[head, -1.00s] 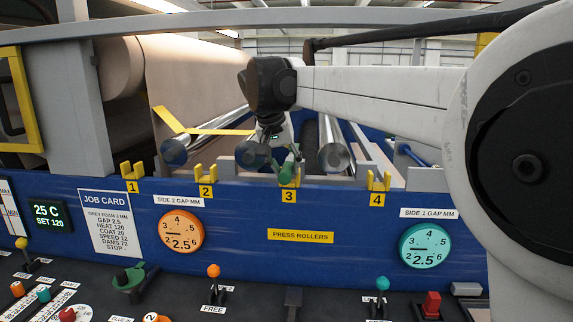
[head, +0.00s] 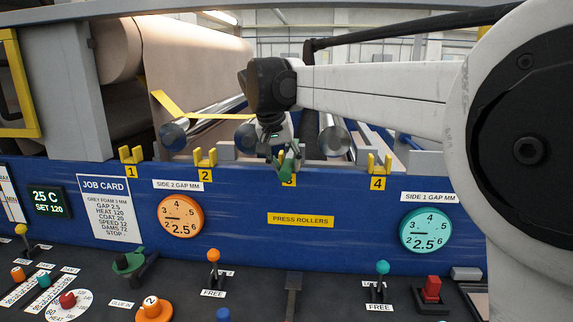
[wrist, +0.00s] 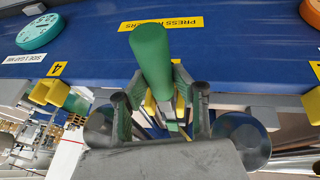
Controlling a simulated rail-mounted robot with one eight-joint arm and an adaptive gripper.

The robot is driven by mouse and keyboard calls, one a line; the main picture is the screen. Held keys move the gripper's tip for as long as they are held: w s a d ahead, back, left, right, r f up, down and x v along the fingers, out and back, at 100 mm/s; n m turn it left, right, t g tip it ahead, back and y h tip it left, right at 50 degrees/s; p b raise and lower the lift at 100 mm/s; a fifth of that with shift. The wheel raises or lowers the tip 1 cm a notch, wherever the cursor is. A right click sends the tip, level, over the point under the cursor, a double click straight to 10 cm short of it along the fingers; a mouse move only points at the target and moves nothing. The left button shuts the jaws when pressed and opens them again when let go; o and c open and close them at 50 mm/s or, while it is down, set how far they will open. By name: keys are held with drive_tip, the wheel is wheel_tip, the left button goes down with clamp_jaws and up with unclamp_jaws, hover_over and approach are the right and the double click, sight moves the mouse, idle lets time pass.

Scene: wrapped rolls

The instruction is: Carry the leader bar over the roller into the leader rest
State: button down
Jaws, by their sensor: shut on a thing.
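My gripper (head: 286,160) is shut on a green cylindrical grip, which looks like the leader bar's end (head: 289,165). In the wrist view the green bar end (wrist: 151,55) stands out between the fingers (wrist: 160,103), towards the blue panel. The yellow fork at number 3 (wrist: 180,108) shows just behind the bar; whether they touch I cannot tell. The rest of the bar is hidden. Silver rollers (head: 335,141) lie behind the panel's top edge. I cannot tell which holder is the leader rest.
Yellow forks 1 (head: 131,155), 2 (head: 206,158) and 4 (head: 379,164) stand empty along the blue panel (head: 330,250). A yellow strip (head: 168,104) hangs by the brown roll (head: 190,75). Levers, including an orange-knobbed one (head: 214,255), stand on the console below.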

drive_tip(key=c, duration=1.3)
unclamp_jaws()
drive_tip(key=v, duration=1.1)
drive_tip(key=s+d+f+y, duration=0.1)
drive_tip(key=s+d+f, duration=0.2)
drive_tip(key=s+d, duration=0.5)
drive_tip(key=s+d+f+t+b, duration=0.1)
drive_tip(key=s+d+f, duration=0.4)
drive_tip(key=s+f, duration=0.3)
drive_tip(key=s+d+f+t+y+b, duration=0.1)
drive_tip(key=s+d+f, duration=0.4)
drive_tip(key=s+f, duration=0.3)
drive_tip(key=s+d+f+t+b, duration=0.1)
drive_tip(key=s+d+f, duration=0.4)
drive_tip(key=s+f, duration=0.3)
drive_tip(key=shift+s+d+f+n+y, duration=0.1)
drive_tip(key=shift+d+f+n+y, duration=0.05)
drive_tip(key=shift+f, duration=0.3)
drive_tip(key=shift+s+d+f+n+y, duration=0.1)
drive_tip(key=shift+f+n+y, duration=0.05)
drive_tip(key=shift+f, duration=0.3)
